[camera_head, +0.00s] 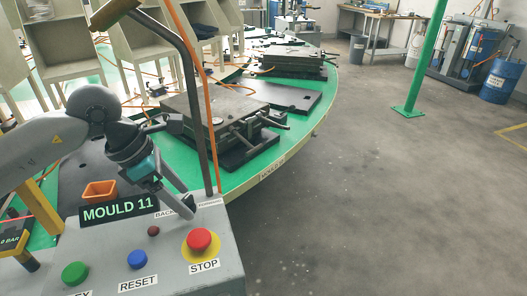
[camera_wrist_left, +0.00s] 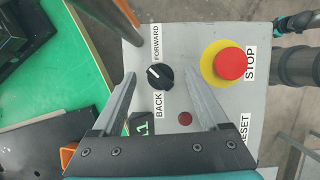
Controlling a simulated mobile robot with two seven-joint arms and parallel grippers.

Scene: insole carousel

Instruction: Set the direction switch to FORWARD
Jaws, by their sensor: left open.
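The direction switch (camera_wrist_left: 160,77) is a black round knob with a white mark on the grey control panel (camera_wrist_left: 215,110). In the left wrist view it sits between the FORWARD label (camera_wrist_left: 156,43) and the BACK label (camera_wrist_left: 159,105). Its white mark slants to the upper left. My left gripper (camera_head: 187,207) is open, with its fingers over the panel. In the left wrist view the fingers (camera_wrist_left: 160,78) lie on either side of the knob in the picture; I cannot tell whether they touch it. In the head view the gripper hides the switch. My right gripper is not clearly seen.
A red STOP button (camera_head: 199,240) on a yellow ring is close to the switch. A small dark red lamp (camera_head: 153,230), a blue RESET button (camera_head: 137,259) and a green button (camera_head: 75,273) are on the panel. A pole (camera_head: 192,90) rises behind. The MOULD 11 display (camera_head: 118,209) is beside the gripper.

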